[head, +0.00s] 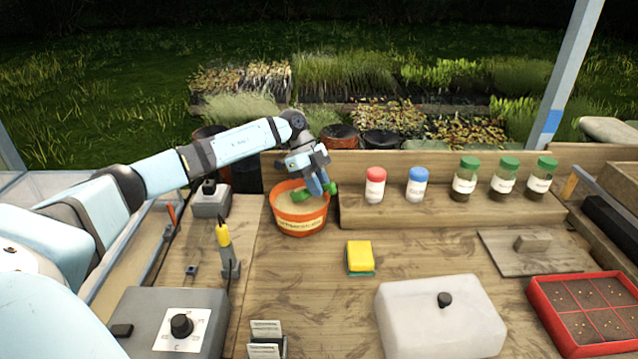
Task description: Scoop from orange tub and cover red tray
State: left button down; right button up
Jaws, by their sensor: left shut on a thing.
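The orange tub (301,222) stands on the bench near the back, left of the bottle shelf. It holds a pale, light-brown material and has a label on its front. My left gripper (322,190) is over the right side of the tub, shut on a green scoop (330,188). The scoop is at the tub's rim; how deep it reaches into the material is hidden. The red tray (584,312) lies at the right front, split into compartments of dark soil with small pale specks on top. My right gripper is not in view.
Red- and blue-capped bottles (375,185) and several green-capped jars (504,180) stand on the shelf. A yellow sponge (360,257), a whitish lidded box (440,318) and a wooden board with a handle (534,252) lie between tub and tray. A grey dial box (172,325) is front left.

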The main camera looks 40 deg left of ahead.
pick_arm(q)
notch_tip(320, 180, up, 3)
jog(key=y+p, duration=0.1)
jog(key=p, duration=0.1)
jog(key=shift+f+p, duration=0.1)
jog(key=shift+p, duration=0.2)
jog(key=shift+r+y+p, duration=0.3)
jog(key=shift+r+p, duration=0.3)
jog(key=shift+p, duration=0.15)
notch_tip(320, 180, up, 5)
jog(key=y+p, duration=0.2)
jog(key=p, duration=0.3)
jog(key=shift+f, duration=0.2)
notch_tip(320, 180, up, 2)
jog(key=shift+r+y+p, duration=0.1)
jog(key=shift+y+p, duration=0.7)
jog(key=shift+p, duration=0.2)
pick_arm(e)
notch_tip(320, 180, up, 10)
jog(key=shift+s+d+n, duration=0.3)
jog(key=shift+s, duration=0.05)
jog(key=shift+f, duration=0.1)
